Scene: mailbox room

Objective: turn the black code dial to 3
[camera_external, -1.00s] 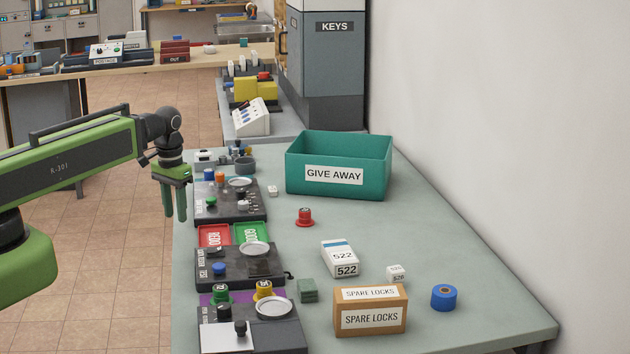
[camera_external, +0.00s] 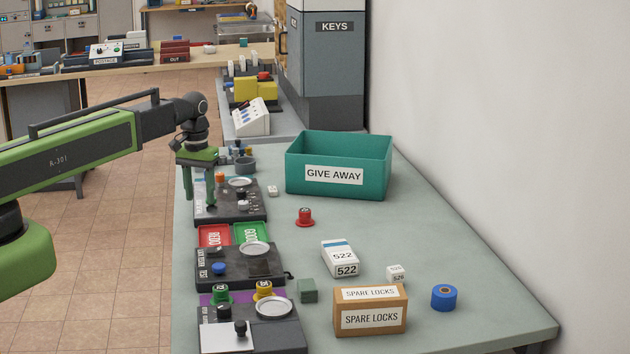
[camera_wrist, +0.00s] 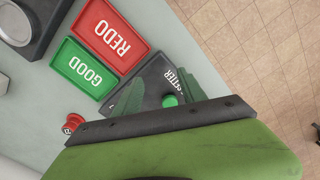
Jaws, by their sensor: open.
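My gripper (camera_external: 200,199) is open and empty, pointing down over the left edge of the rear dark panel (camera_external: 232,215). In the wrist view its two green fingers (camera_wrist: 166,92) straddle a dark panel with a green button (camera_wrist: 170,100) and partly cut-off lettering. Small black knobs show: one on the rear panel (camera_external: 243,188), and one on the front panel (camera_external: 224,312) near a black post (camera_external: 240,328). I cannot tell which is the code dial, and no dial number is readable. My gripper hides part of the rear panel.
Red REDO (camera_external: 214,236) and green GOOD (camera_external: 252,233) trays lie in front of the rear panel. A middle panel (camera_external: 232,277) has a blue button. A teal GIVE AWAY bin (camera_external: 300,180) stands behind right. A SPARE LOCKS box (camera_external: 345,306) is in front.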

